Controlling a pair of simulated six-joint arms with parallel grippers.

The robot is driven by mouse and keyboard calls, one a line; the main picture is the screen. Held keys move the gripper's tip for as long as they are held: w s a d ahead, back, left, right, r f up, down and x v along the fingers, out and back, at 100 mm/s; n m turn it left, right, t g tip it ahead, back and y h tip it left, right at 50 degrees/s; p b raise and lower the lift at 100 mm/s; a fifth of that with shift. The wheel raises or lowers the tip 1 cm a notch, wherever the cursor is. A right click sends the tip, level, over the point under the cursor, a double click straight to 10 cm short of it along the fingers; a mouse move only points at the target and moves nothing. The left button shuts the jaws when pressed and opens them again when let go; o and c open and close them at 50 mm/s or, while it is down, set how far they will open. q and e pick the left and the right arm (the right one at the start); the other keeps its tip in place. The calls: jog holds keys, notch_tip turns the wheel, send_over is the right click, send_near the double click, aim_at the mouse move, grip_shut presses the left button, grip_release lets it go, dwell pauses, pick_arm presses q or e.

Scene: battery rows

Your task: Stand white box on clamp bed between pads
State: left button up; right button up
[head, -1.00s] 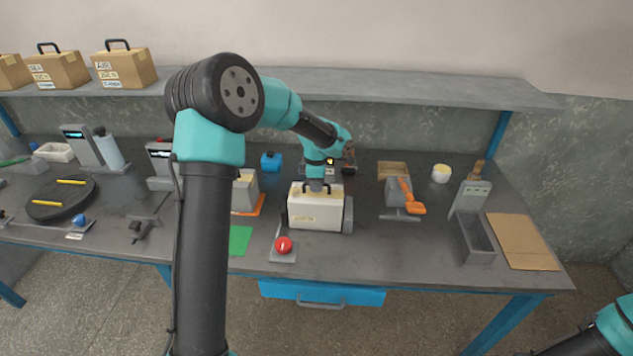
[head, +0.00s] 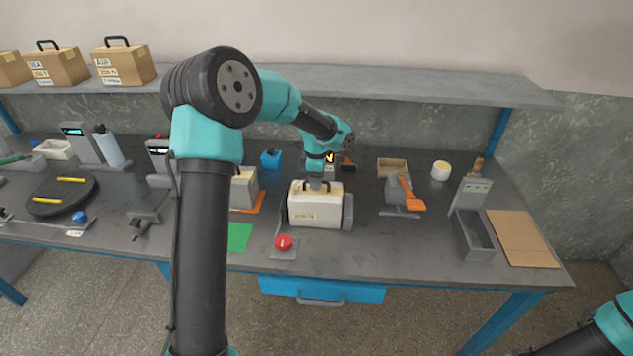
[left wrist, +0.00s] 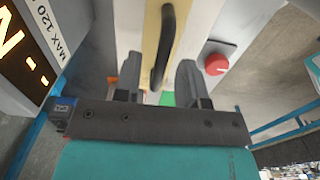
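The white box (head: 315,212) with a cream top and black handle stands upright in the middle of the bench. Grey pads, the right one (head: 348,212) plainest, stand on its left and right sides. The bed under the box is mostly hidden. My left gripper (head: 316,186) is right above the box, at its handle. In the left wrist view, the open fingers (left wrist: 159,80) are well apart, with the black handle (left wrist: 166,45) between them and a gap on each side. My right gripper is out of view; only part of that arm shows at the lower right.
A red button (head: 283,242) stands in front of the box, left of centre. A second box (head: 244,188) stands to the left near a green mat (head: 239,238). An orange-handled device (head: 408,195) and a grey bin (head: 474,236) are on the right. A shelf spans the back.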

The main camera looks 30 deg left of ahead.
pick_arm(q)
notch_tip(320, 180, up, 11)
dwell(0.4)
jog(key=shift+f, duration=0.1)
